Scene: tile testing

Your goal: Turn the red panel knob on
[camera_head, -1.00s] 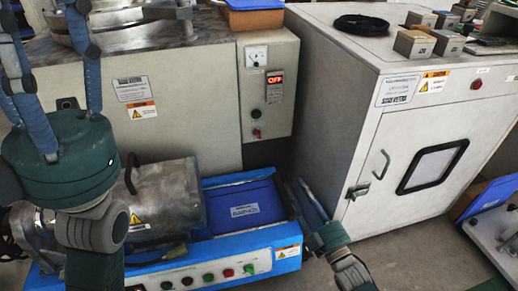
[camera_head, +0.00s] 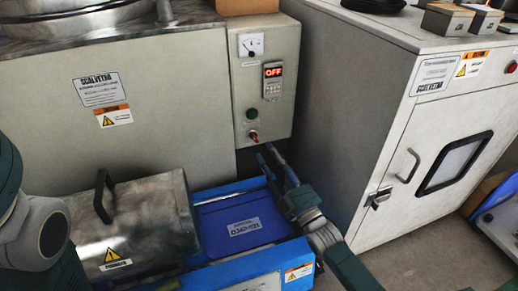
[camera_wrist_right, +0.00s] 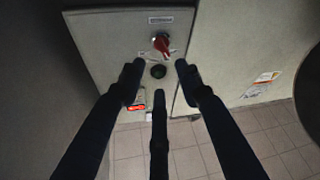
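The red knob (camera_head: 253,136) sits low on the grey control box, below a green button (camera_head: 252,114) and a lit display (camera_head: 273,71) reading OFF. My right gripper (camera_head: 266,151) reaches up from the lower right, its fingertips just below and right of the knob. In the right wrist view the knob (camera_wrist_right: 161,43) shows upside down, beyond the spread fingers of the right gripper (camera_wrist_right: 158,76). The gripper is open and empty; I cannot tell whether a finger touches the panel. Only part of my left arm shows at the left edge; its fingers are out of view.
A blue lid (camera_head: 240,222) and a metal cylinder housing (camera_head: 140,225) with a black handle lie below the control box. A grey cabinet (camera_head: 385,130) stands at right. A narrow gap separates box and cabinet. Bare floor (camera_head: 415,250) shows at lower right.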

